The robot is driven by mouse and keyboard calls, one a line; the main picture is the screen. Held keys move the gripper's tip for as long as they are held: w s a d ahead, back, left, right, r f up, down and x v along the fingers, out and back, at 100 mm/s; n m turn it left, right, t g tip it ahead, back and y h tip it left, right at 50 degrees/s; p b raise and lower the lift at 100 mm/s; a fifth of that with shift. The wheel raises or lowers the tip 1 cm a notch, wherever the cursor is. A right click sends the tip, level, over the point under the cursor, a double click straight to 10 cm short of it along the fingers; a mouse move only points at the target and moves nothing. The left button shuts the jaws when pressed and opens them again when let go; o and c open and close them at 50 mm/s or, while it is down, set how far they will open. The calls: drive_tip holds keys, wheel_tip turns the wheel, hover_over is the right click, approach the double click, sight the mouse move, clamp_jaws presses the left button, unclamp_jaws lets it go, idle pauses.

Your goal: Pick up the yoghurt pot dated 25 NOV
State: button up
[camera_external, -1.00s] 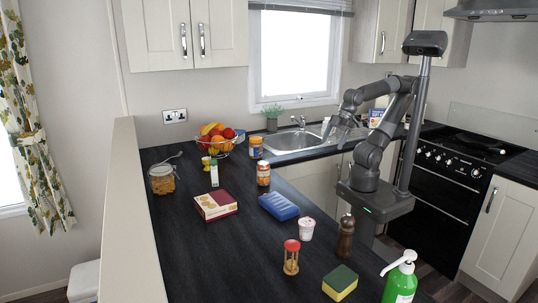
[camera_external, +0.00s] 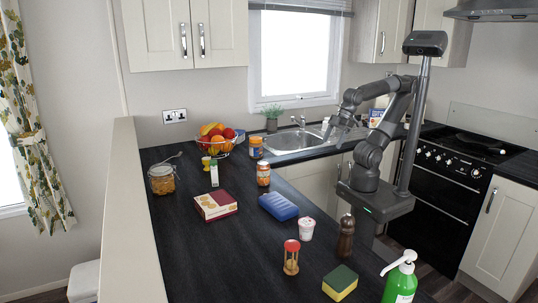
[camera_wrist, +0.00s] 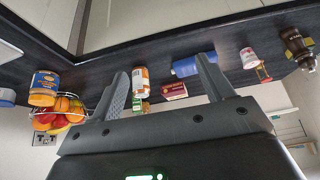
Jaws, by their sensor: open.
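A small white yoghurt pot (camera_external: 306,229) with a reddish print stands upright on the dark worktop, between the blue case and the pepper mill. It also shows in the wrist view (camera_wrist: 248,58), which is upside down, to the right of my fingers. No date on it can be read, and I see no other yoghurt pot. My gripper (camera_external: 337,131) is raised near the sink, well behind the pot and apart from it. In the wrist view my gripper (camera_wrist: 163,82) has its two fingers wide apart with nothing held between them.
Around the pot stand a blue case (camera_external: 278,206), a pepper mill (camera_external: 345,238), a red-topped sand timer (camera_external: 291,258) and a sponge (camera_external: 340,283). A green pump bottle (camera_external: 400,282) is at the front. A box (camera_external: 215,205), jars and a fruit bowl (camera_external: 217,146) stand further left and back.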

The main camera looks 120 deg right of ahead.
drive_tip(key=w+a+r+g, duration=0.2)
drive_tip(key=w+a+r, duration=0.2)
drive_tip(key=w, duration=0.6)
drive_tip(key=m+g, duration=0.1)
drive_tip(key=g, duration=0.3)
hover_over(307, 222)
wheel_tip(307, 222, down, 9)
drive_tip(key=f, duration=0.4)
drive_tip(key=shift+s+d+f, duration=0.15)
drive_tip(key=shift+d+f, duration=0.1)
drive_tip(key=shift+f, duration=0.15)
drive_tip(key=shift+w+a+f, duration=0.1)
drive_tip(key=shift+a+f, duration=0.05)
drive_tip(key=shift+f, duration=1.2)
drive_tip(key=shift+w+a+f, duration=0.1)
drive_tip(key=shift+f, duration=1.2)
drive_tip(key=shift+c, duration=0.5)
drive_tip(key=c, duration=1)
